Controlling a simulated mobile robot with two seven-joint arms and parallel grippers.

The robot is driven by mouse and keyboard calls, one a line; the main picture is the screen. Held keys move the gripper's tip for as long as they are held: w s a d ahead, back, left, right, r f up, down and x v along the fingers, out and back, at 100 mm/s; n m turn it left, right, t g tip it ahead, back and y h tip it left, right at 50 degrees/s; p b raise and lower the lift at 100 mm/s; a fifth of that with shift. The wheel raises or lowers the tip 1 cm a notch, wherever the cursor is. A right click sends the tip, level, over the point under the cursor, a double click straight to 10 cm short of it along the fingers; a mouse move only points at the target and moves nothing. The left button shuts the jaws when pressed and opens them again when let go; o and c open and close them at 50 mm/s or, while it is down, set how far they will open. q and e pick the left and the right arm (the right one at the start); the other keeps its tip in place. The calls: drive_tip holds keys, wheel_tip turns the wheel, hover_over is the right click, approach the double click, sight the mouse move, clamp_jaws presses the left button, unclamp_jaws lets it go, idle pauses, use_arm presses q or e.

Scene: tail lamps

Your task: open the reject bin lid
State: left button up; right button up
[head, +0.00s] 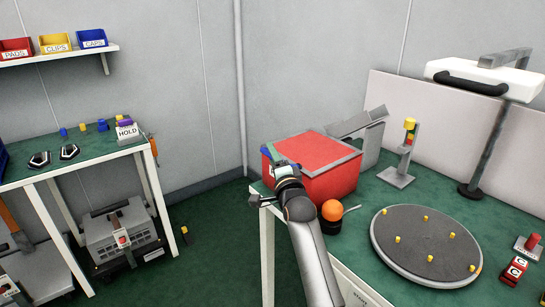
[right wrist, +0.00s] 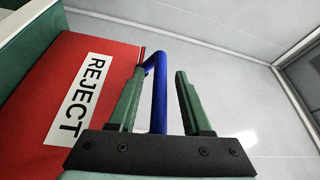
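The reject bin (head: 335,183) is a red box at the left end of the green table, with its red lid (head: 315,152) lying flat on top. The right wrist view shows its red wall with a white REJECT label (right wrist: 80,98). A blue bar handle (right wrist: 159,92) sticks out from the bin; it also shows at the bin's left in the head view (head: 265,150). My right gripper (right wrist: 158,100) is open, with its green fingers either side of the handle and a gap visible on both sides. My left gripper is not in view.
An orange dome button (head: 332,210) stands just right of my right arm. A round grey turntable (head: 425,245) with several yellow pegs lies further right. A grey chute (head: 360,130) stands behind the bin. Open floor lies left of the table.

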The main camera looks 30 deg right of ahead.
clamp_jaws()
idle(1.2)
